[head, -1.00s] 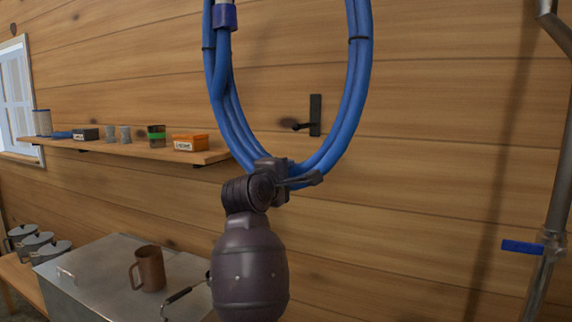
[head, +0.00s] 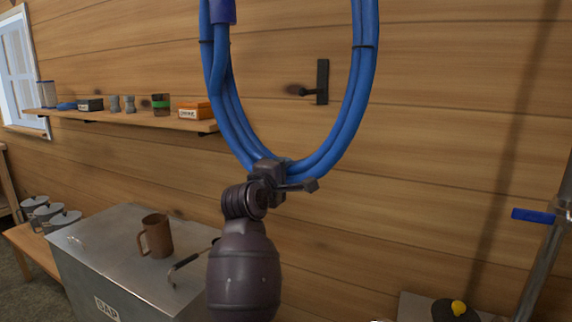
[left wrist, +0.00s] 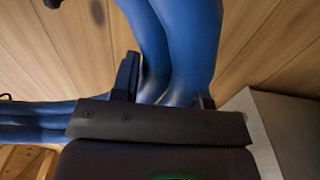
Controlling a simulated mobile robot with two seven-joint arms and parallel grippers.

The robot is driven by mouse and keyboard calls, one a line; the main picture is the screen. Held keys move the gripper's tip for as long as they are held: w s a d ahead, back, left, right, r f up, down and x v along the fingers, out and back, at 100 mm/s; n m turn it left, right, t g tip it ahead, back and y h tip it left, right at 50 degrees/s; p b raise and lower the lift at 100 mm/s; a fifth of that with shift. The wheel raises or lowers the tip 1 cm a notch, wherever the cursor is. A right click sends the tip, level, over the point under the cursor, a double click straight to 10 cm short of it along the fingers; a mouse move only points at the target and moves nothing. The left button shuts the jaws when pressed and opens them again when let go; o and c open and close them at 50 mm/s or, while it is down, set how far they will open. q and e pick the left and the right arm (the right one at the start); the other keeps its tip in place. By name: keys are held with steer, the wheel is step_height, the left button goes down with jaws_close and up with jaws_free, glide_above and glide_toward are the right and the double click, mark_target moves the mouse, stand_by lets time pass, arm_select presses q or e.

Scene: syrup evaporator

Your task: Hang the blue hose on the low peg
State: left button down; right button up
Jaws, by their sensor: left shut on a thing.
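The coiled blue hose (head: 350,110) fills the upper middle of the head view as a tall loop, its top cut off by the frame. Dark ties hold its strands together. My left gripper (head: 290,178) is shut on the bottom of the loop. In the left wrist view the hose (left wrist: 190,45) passes between the fingers of the left gripper (left wrist: 165,95). A dark peg on a black plate (head: 322,82) is fixed to the wooden wall and shows through the loop's opening, above the gripper. The loop appears in front of the peg, not touching it. My right gripper is out of view.
A wall shelf (head: 150,120) with small cans and an orange box (head: 194,111) is at left. Below it stand a metal sap tank (head: 100,250) and a brown mug (head: 157,236). A pipe with a blue valve handle (head: 533,216) is at right.

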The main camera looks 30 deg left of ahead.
arm_select(q)
step_height(320, 180, down, 18)
steer(key=d+b, duration=0.2)
steer(key=b, duration=0.1)
steer(key=shift+s+r, duration=0.2)
steer(key=shift+s, duration=0.1)
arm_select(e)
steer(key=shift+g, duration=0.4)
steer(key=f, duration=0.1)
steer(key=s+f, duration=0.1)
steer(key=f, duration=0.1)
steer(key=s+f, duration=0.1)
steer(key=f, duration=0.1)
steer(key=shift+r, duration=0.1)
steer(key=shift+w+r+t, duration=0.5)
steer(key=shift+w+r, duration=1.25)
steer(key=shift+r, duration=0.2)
arm_select(q)
step_height(320, 180, down, 19)
steer(key=a+b, duration=0.1)
steer(key=b, duration=0.6)
steer(key=shift+w+a, duration=0.25)
steer(key=shift+w, duration=0.2)
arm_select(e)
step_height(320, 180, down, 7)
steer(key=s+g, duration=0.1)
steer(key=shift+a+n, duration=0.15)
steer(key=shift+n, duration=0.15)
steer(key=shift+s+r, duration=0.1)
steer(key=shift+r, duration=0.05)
